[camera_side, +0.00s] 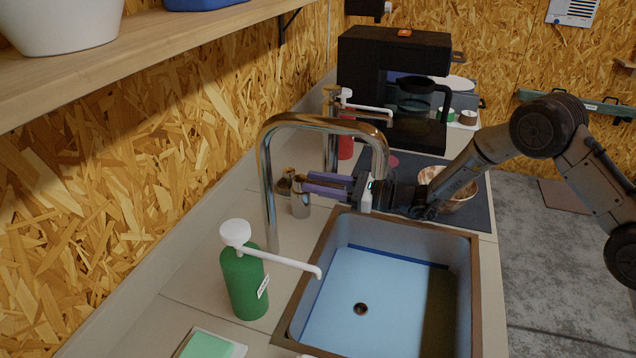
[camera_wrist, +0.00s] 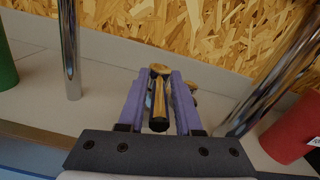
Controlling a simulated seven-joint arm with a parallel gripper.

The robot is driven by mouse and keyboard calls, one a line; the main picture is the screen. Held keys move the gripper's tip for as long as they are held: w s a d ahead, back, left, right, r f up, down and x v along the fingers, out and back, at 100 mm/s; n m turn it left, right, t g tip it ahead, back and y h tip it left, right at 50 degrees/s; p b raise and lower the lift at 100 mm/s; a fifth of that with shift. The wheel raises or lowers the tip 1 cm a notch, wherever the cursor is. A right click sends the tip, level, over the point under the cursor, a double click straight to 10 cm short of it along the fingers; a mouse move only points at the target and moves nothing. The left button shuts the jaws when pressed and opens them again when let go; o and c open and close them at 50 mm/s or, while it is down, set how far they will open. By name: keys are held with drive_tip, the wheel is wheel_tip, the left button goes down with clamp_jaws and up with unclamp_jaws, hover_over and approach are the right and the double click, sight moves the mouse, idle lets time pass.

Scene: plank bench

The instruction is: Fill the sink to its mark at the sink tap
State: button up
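The sink (camera_side: 457,260) is a brown-rimmed basin with a dark blue mark line (camera_side: 398,256) on its inner wall. A pale blue surface lies just below the line; the drain (camera_side: 361,309) shows through, and I cannot tell whether this is water. The chrome spout (camera_side: 263,180) arches over from the left; no stream shows below it. The tap's short metal post (camera_side: 301,205) carries a brass and black lever (camera_wrist: 159,108). My gripper (camera_side: 316,187) reaches left at the post. In the wrist view its purple fingers (camera_wrist: 160,80) stand either side of the lever, with small gaps.
A green soap bottle (camera_side: 245,283) with a long white nozzle stands left of the sink. Behind are a red bottle (camera_side: 346,147), a copper bowl (camera_side: 459,190) on a dark mat, and a coffee machine (camera_side: 395,65). A shelf (camera_side: 150,45) hangs at upper left.

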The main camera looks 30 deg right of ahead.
clamp_jaws()
drive_tip(key=shift+a, duration=0.1)
drive_tip(key=shift+a, duration=0.1)
idle(0.8)
drive_tip(key=shift+n+g, duration=0.3)
drive_tip(key=shift+w+d+n+g+y, duration=0.15)
drive_tip(key=shift+n+g+y, duration=0.35)
drive_tip(key=shift+g+y, duration=0.1)
drive_tip(key=shift+w+d+n+g+y, duration=0.1)
drive_tip(key=shift+w+n+g+y, duration=0.05)
drive_tip(key=shift+n+g+y, duration=0.4)
